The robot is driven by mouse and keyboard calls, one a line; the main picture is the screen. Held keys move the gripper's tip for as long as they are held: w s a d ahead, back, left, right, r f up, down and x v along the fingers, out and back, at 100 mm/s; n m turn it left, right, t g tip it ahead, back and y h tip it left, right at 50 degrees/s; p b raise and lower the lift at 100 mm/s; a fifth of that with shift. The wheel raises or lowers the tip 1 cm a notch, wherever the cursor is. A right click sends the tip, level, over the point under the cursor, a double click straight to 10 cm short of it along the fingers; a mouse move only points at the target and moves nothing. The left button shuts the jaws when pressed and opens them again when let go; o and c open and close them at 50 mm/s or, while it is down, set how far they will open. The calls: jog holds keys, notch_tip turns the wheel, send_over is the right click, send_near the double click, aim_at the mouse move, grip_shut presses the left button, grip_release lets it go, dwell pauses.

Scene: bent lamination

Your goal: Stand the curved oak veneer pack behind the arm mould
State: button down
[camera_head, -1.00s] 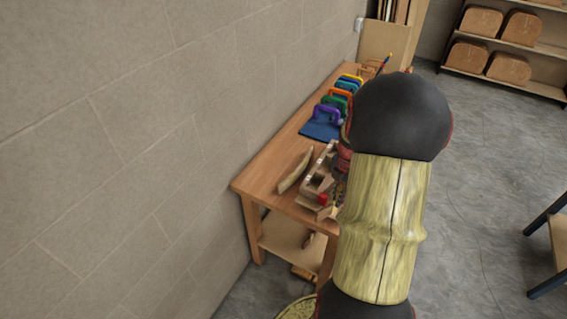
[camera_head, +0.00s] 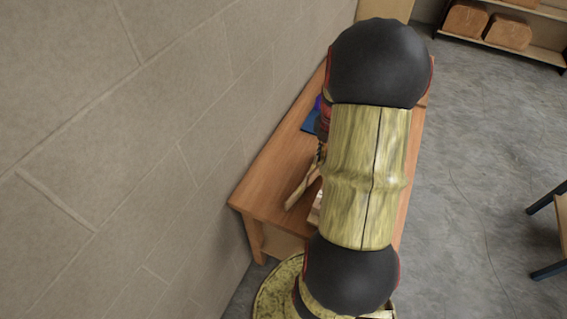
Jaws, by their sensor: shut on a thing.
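The curved oak veneer pack (camera_head: 298,192) is a pale, slightly bowed strip of wood near the left side of the bench top. My gripper (camera_head: 321,158) is at its far upper end, small and dark, mostly behind my arm. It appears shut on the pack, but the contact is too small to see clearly. The arm mould (camera_head: 315,210) shows only as a pale sliver right of the pack; my arm hides the rest. I cannot tell whether the pack touches the bench or the mould.
The wooden bench (camera_head: 262,192) stands along the block wall (camera_head: 150,130) on the left. A blue item (camera_head: 311,116) lies farther back on it. Shelving with curved wooden forms (camera_head: 508,32) is at the far right. A dark-legged table (camera_head: 548,240) stands right, with clear floor between.

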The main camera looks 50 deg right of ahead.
jog(key=w+a+f, duration=0.2)
jog(key=w+f, duration=0.2)
jog(key=w+a+f, duration=0.2)
jog(key=w+f, duration=0.2)
jog(key=w+a+f+b, duration=0.1)
jog(key=w+a+f, duration=0.2)
jog(key=w+f, duration=0.1)
jog(key=shift+f, duration=0.45)
jog(key=shift+f, duration=0.15)
jog(key=c, duration=2)
grip_release()
jog(key=shift+o, duration=0.4)
